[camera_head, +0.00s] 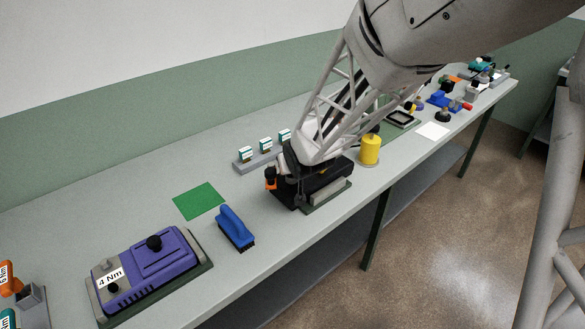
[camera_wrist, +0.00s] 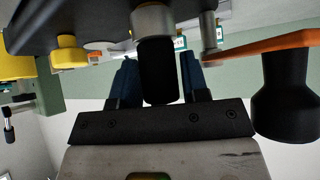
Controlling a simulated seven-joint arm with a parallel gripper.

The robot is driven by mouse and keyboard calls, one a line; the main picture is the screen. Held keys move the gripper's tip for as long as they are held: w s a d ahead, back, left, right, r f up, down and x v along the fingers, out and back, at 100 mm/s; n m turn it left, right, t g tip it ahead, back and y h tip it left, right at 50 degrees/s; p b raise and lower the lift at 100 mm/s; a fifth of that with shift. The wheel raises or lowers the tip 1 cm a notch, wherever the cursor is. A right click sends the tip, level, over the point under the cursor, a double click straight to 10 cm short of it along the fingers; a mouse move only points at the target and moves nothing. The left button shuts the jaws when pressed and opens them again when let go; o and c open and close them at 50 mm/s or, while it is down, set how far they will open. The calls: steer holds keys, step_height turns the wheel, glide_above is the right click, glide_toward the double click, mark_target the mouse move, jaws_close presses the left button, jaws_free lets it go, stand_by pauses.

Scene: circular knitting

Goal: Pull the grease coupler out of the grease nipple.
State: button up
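In the wrist view a black cylinder, which looks like the grease coupler (camera_wrist: 158,78), stands between the dark blue fingers of my gripper (camera_wrist: 160,72). One finger is on each side, close to its surface. Whether both fingers press on it cannot be made out. The coupler meets a grey metal collar (camera_wrist: 153,20), which may belong to the grease nipple, at a long dark body. The seated depth is hidden. In the head view my arm ends over a black machine (camera_head: 318,186), covering the coupler and nipple; my fingers do not show clearly there.
An orange lever with a black knob (camera_wrist: 285,100) is close on the right in the wrist view. A yellow cylinder (camera_head: 370,150) stands right of the machine. A blue brush (camera_head: 236,227), green mat (camera_head: 199,201) and purple 4 Nm unit (camera_head: 150,270) lie to the left.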

steer(key=c, duration=0.7)
steer(key=shift+r, duration=0.1)
steer(key=shift+r, duration=1.6)
steer(key=s+d, duration=0.2)
steer(key=s, duration=0.5)
steer(key=s+d+r, duration=0.1)
steer(key=s+d, duration=0.2)
steer(key=s, duration=0.5)
steer(key=shift+d+r, duration=0.3)
